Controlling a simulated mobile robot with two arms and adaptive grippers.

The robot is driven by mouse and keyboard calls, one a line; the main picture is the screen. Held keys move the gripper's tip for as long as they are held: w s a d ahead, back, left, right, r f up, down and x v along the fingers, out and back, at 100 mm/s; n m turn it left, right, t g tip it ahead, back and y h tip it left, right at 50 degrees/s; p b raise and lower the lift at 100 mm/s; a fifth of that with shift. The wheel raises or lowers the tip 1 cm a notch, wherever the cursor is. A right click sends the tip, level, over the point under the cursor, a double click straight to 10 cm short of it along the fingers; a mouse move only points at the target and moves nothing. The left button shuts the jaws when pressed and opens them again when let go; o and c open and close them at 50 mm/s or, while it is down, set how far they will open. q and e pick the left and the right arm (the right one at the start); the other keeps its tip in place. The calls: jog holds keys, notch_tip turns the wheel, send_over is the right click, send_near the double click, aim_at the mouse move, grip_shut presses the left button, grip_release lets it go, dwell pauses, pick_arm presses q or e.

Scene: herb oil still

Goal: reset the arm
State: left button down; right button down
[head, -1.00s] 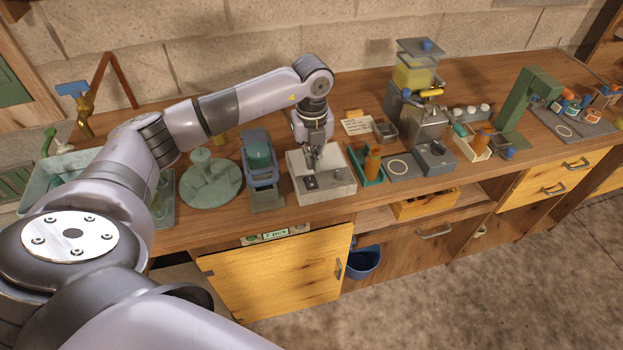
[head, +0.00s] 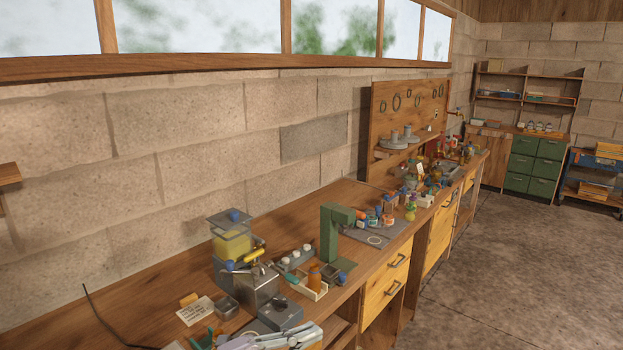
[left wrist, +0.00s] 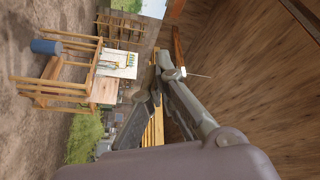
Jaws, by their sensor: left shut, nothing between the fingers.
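My left gripper (left wrist: 160,75) shows in the left wrist view, its dark fingers shut with nothing between them. It is clear of the bench, raised in open air, and the picture there is turned on its side. My right gripper is in neither view.
On the bench stand a press-like device with a yellow container (head: 231,243), a green stand (head: 330,235) and a white tray (head: 307,285). A pegboard (head: 410,100) rises behind. The floor (head: 480,290) to the right is clear. A blue cylinder (left wrist: 46,47) shows in the wrist view.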

pick_arm(q)
jog(key=w+a+n+t+y, duration=0.3)
jog(key=a+n+t+y, duration=0.75)
jog(key=n, duration=0.45)
jog(key=s+a+f+n+g+y, duration=0.3)
jog(key=a+f+n+y, duration=0.15)
jog(key=f, duration=0.25)
jog(key=s+a+f+n+g+y, duration=0.3)
jog(key=s+a+f+y, duration=0.15)
jog(key=f, duration=0.25)
jog(key=s+f+g+h, duration=0.1)
jog(key=s+f+g, duration=0.45)
jog(key=s, duration=0.45)
jog(key=s+f+g+h, duration=0.1)
jog(key=s+f+g, duration=0.45)
jog(key=s, duration=0.45)
notch_tip(320, 180, down, 28)
jog(key=s+b, duration=0.1)
jog(key=b, duration=0.2)
jog(key=s+a+f+g+b, duration=0.1)
jog(key=s+a+f+b, duration=0.1)
jog(key=s+f, duration=1.4)
notch_tip(320, 180, down, 3)
jog(key=shift+s+a+f+g, duration=0.1)
jog(key=shift+s+a+g, duration=0.3)
jog(key=shift+a, duration=0.1)
